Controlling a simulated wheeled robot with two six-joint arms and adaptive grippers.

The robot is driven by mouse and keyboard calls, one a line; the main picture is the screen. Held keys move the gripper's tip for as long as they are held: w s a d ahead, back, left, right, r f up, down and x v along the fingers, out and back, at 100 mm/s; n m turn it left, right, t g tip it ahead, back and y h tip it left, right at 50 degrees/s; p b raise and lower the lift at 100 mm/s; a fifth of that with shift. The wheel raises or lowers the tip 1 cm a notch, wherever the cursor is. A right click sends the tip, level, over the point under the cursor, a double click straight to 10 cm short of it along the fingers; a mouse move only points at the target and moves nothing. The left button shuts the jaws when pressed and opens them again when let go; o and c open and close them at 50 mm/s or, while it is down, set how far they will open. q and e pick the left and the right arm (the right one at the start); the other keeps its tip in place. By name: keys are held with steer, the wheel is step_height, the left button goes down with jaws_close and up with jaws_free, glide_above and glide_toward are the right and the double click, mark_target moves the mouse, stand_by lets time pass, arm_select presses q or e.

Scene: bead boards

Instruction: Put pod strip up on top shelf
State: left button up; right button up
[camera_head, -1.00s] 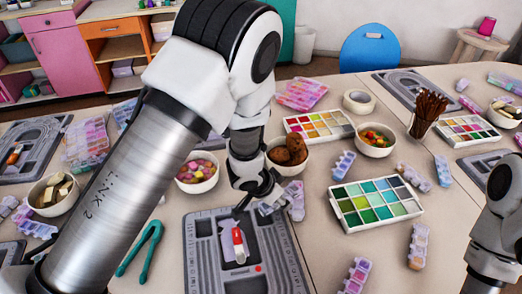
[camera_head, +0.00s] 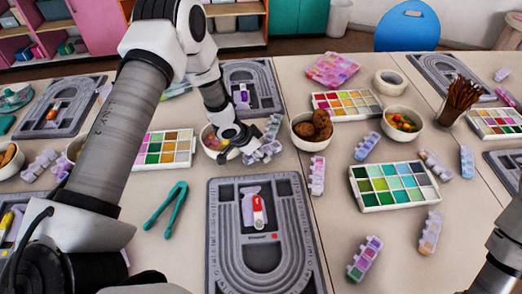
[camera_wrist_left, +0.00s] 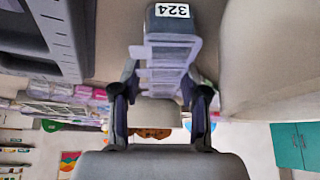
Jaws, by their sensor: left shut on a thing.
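My left gripper (camera_head: 240,146) is shut on a translucent purple pod strip (camera_head: 268,141). It holds the strip beyond the far edge of the central bead board, beside a bowl of colored beads. In the left wrist view, the strip (camera_wrist_left: 170,55) sits between both fingers of the gripper (camera_wrist_left: 162,98), with a "324" label at its far end. The gripper hides part of the strip. At the back, an orange and pink shelf unit (camera_head: 222,40) has open compartments; its top is outside the head view. My right arm shows at the right edge, its gripper out of view.
A grey bead board (camera_head: 220,250) lies in front with a red and white item on it. Green tongs (camera_head: 166,209), a paint palette (camera_head: 394,186), a bowl of brown items (camera_head: 311,131) and several other pod strips crowd the table (camera_head: 340,225).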

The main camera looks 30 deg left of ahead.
arm_select(q)
steer(key=shift+s, duration=0.1)
steer(key=o, duration=1)
steer(key=shift+o, duration=0.2)
